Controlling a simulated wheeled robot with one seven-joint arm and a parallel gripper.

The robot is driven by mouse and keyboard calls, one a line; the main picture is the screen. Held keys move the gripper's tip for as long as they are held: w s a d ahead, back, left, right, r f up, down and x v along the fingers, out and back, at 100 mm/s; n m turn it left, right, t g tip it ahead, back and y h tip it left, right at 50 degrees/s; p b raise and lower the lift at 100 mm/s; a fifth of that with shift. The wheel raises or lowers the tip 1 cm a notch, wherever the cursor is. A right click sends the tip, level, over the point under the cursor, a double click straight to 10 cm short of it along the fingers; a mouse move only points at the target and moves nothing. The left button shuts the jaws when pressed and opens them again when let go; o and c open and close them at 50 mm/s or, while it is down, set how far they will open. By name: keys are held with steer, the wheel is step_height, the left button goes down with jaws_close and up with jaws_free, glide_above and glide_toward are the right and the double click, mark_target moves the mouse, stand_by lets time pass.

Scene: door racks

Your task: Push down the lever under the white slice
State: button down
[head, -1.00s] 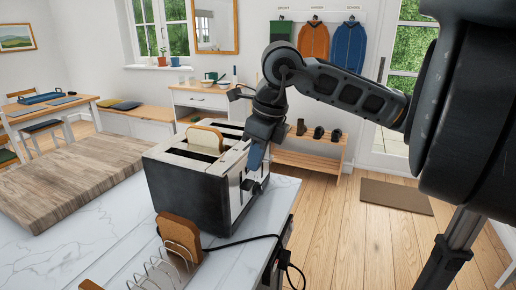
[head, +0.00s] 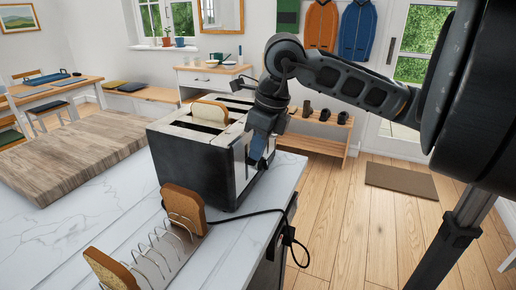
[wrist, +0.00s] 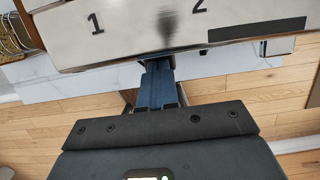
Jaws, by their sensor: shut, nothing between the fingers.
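The white slice (head: 210,112) stands upright in a slot of the dark toaster (head: 192,172), its upper part showing above the top. My gripper (head: 260,160) is at the toaster's right-hand end, low beside its light end panel. In the wrist view my shut blue fingers (wrist: 158,70) point at the lower edge of that panel (wrist: 130,30), which carries the numbers 1 and 2. Nothing shows between the fingers. A small dark part, possibly a lever, meets the fingertips; whether they touch it I cannot tell. A dark strip (wrist: 258,30) lies under the 2.
A wire rack (head: 160,255) with brown-crusted slices stands in front of the toaster. A black cord (head: 240,213) runs over the white counter to its edge. A wooden board (head: 75,155) lies to the left. Floor is open at right.

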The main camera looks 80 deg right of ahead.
steer(key=shift+f+b, duration=2)
steer(key=shift+b, duration=0.45)
steer(key=shift+r, duration=0.15)
steer(key=shift+s+a+r+b, duration=0.15)
steer(key=shift+s+r+b, duration=0.1)
steer(key=shift+s, duration=0.45)
steer(key=shift+s+a+r+b, duration=0.1)
steer(key=shift+s+r+b, duration=0.2)
steer(key=shift+s, duration=0.4)
steer(key=shift+s+a+r+b, duration=0.15)
steer(key=shift+s+r+b, duration=0.1)
steer(key=shift+s, duration=0.45)
steer(key=shift+w, duration=0.15)
steer(key=w+p, duration=0.2)
steer(key=p, duration=0.1)
steer(key=w+r+p, duration=0.1)
steer(key=p, duration=0.1)
steer(key=shift+w+d, duration=0.4)
